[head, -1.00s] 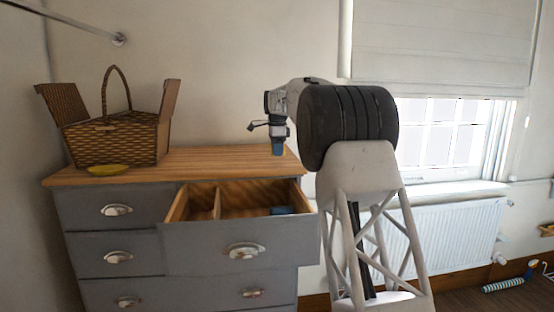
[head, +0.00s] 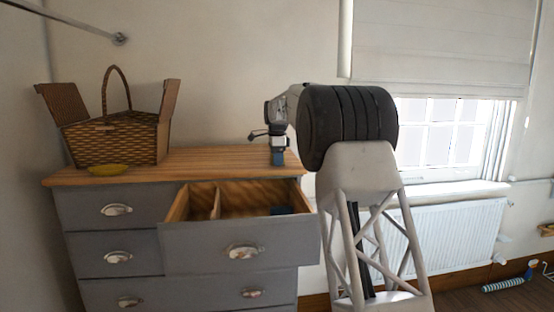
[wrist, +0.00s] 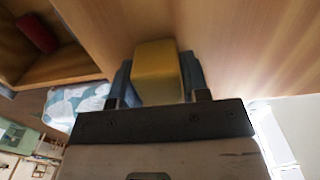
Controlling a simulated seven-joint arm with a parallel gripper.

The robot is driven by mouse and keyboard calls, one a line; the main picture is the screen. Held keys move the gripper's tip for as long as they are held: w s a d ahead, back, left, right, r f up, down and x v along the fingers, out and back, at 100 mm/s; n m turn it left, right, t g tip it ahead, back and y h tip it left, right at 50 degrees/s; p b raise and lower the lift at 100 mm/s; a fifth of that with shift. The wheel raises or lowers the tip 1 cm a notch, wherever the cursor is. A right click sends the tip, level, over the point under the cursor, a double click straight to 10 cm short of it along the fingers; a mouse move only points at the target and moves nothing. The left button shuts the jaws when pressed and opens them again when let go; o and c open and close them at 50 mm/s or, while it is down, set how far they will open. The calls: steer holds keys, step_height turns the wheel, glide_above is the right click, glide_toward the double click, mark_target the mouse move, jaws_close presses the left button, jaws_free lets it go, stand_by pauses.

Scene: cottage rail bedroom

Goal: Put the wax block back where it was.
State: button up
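The wax block (wrist: 156,75) is a yellow block. In the wrist view it sits between the two blue-grey fingers of my gripper (wrist: 158,82), which press against its sides. In the head view my gripper (head: 278,158) points down at the right end of the dresser's wooden top (head: 222,162). The block is hidden there by the fingers. I cannot tell whether the block touches the wood.
The dresser's upper right drawer (head: 235,238) is pulled open and has a divider. A small dark item (head: 281,210) lies inside it. The middle of the top is clear.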

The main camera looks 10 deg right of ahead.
steer(key=o, duration=0.3)
steer(key=shift+o, duration=0.2)
steer(key=shift+r, duration=0.15)
step_height(320, 180, up, 12)
stand_by(0.6)
stand_by(0.7)
